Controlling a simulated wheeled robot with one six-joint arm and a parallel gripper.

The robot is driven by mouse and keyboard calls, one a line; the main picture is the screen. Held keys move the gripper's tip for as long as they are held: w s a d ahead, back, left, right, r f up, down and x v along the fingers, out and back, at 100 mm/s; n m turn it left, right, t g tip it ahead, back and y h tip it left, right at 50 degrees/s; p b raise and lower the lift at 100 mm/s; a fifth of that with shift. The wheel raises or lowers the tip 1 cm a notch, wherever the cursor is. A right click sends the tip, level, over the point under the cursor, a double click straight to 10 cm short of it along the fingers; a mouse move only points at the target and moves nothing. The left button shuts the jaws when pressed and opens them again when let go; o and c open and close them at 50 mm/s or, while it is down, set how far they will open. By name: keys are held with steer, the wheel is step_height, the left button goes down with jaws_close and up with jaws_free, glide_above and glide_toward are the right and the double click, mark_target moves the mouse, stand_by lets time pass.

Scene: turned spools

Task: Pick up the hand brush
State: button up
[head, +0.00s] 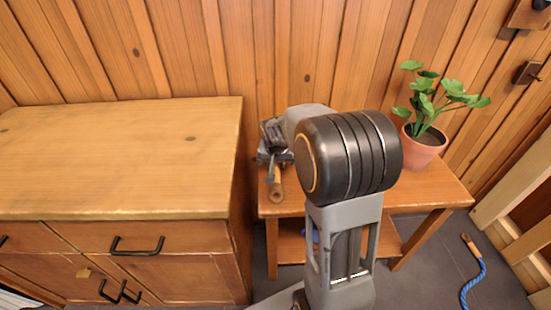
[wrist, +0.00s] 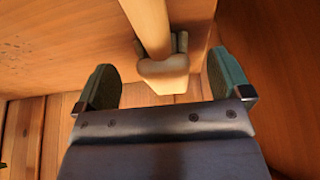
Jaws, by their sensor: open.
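The hand brush seems to be the pale wooden piece (head: 276,191) on the small side table, just below my gripper (head: 274,146) in the head view. My gripper and arm hide the rest of it. In the wrist view a pale wooden handle (wrist: 152,28) runs down from the top edge to a wider, blunt end. That end sits between the two green-padded fingers of my gripper (wrist: 164,76), with gaps on both sides. Small grey-brown parts flank it; what they are is unclear. My gripper is open and holds nothing.
A potted plant (head: 424,145) stands at the right of the side table (head: 430,190). A wooden cabinet (head: 110,160) is close on the left. The plank wall (head: 280,60) is behind. A blue rope (head: 473,283) with a wooden handle lies on the floor at right.

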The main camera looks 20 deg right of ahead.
mark_target(276, 163)
steer(key=b+x, duration=0.1)
steer(key=x, duration=0.2)
steer(key=shift+f, duration=0.15)
steer(key=shift+c, duration=0.4)
steer(key=c, duration=1)
